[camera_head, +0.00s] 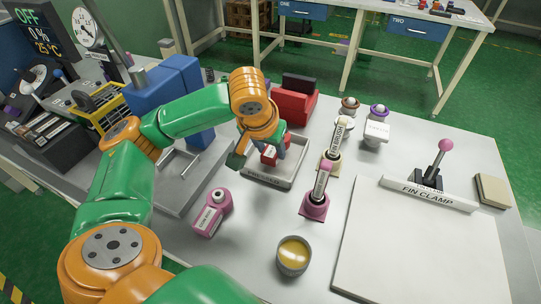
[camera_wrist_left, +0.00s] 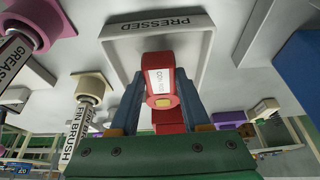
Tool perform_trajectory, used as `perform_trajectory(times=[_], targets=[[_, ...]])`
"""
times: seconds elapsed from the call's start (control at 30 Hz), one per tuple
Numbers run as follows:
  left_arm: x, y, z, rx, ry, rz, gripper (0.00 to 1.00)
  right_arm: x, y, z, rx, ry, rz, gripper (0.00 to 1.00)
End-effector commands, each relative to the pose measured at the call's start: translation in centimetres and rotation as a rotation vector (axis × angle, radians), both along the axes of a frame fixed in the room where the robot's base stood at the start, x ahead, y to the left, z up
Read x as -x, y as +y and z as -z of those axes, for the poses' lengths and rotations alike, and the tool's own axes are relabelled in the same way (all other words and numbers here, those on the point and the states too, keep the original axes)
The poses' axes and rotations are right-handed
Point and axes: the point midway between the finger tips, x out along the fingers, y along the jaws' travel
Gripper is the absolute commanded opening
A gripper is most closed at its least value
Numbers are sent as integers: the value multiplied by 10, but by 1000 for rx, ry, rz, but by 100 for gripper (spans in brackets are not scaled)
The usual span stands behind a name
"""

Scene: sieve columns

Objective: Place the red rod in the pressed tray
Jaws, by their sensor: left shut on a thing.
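The pressed tray (camera_head: 290,181) is a shallow light-grey tray on the table. It also shows in the left wrist view, where its wall (camera_wrist_left: 110,38) carries the label PRESSED. The red rod (camera_wrist_left: 159,68) has a white label and a yellowish end. My left gripper (camera_wrist_left: 160,112) is shut on it, with one finger on each side. In the head view the gripper (camera_head: 262,152) is over the tray and the rod (camera_head: 270,153) shows partly below my wrist. I cannot tell whether the rod touches the tray floor. My right gripper is not in view.
A red block-shaped device (camera_head: 295,105) stands behind the tray. The fin brush (camera_head: 333,147) and a pink-based grease brush (camera_head: 317,195) stand to its right. A pink labelled item (camera_head: 212,214) and a bowl of yellow stuff (camera_head: 293,256) are in front. The fin clamp board (camera_head: 420,245) lies right.

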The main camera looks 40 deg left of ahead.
Motion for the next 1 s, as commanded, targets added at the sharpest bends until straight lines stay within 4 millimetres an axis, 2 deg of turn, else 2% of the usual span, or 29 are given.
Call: perform_trajectory(times=[0.03, 0.1, 0.47, 0.5, 0.57, 0.6, 0.87, 1.0], targets=[[1, 0, 13, -2, 2, 0, 0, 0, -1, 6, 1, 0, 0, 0], [1, 0, 19, -1, 0, 1, 0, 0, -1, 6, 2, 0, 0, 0], [1, 0, 22, 1, 0, 0, 0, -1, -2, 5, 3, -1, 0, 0], [1, 0, 22, 1, 0, 0, 57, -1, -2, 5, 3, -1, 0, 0], [1, 0, 22, 1, 0, 0, 74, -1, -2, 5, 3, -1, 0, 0], [1, 0, 22, 1, 0, 0, 77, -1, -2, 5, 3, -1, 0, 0], [1, 0, 21, 1, -1, 0, 77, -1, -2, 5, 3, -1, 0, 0], [7, -2, -2, 0, -4, 2, 77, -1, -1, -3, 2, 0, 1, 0]])
